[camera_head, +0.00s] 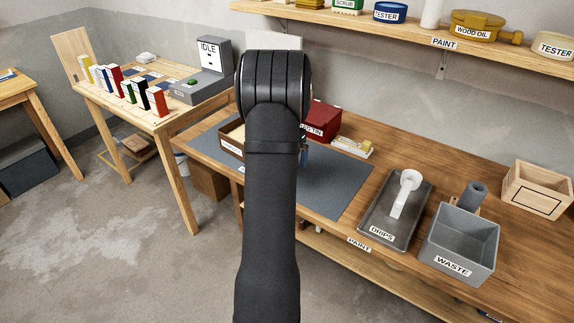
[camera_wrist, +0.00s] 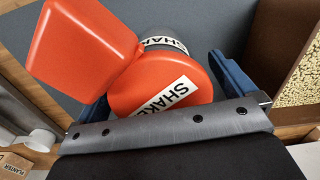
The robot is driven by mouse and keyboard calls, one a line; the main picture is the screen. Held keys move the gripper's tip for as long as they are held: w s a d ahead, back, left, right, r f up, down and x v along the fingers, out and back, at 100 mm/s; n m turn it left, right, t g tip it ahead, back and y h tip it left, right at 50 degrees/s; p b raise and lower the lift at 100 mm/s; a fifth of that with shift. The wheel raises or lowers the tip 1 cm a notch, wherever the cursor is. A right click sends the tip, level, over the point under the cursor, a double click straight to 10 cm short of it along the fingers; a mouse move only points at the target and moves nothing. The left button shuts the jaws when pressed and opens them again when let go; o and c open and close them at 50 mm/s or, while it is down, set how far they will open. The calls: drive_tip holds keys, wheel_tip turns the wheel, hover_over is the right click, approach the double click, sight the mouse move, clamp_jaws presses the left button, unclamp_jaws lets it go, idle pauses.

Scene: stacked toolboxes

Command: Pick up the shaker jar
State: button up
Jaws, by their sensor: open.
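The shaker jar (camera_wrist: 160,88) shows in the wrist view as an orange-red rounded body with a white label reading "SHAKE…". A blocky orange-red part (camera_wrist: 80,48) adjoins it at upper left, and a grey part with a similar label shows behind. My gripper (camera_wrist: 158,80) is open, with one blue finger on each side of the jar. I cannot tell whether either finger touches it. In the head view my arm hides the jar; only a bit of a blue finger (camera_head: 304,156) shows beside the arm, over the grey mat (camera_head: 340,187).
A red tin box (camera_head: 322,118) and a small open box (camera_head: 231,138) stand close to my arm. Farther right are the drips tray (camera_head: 382,234), waste bin (camera_head: 458,255) and wooden crate (camera_head: 537,190). The paint shelf (camera_head: 400,36) hangs above. The mat's right part is clear.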

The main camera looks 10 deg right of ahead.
drive_tip(key=shift+f, duration=0.1)
drive_tip(key=c, duration=1.1)
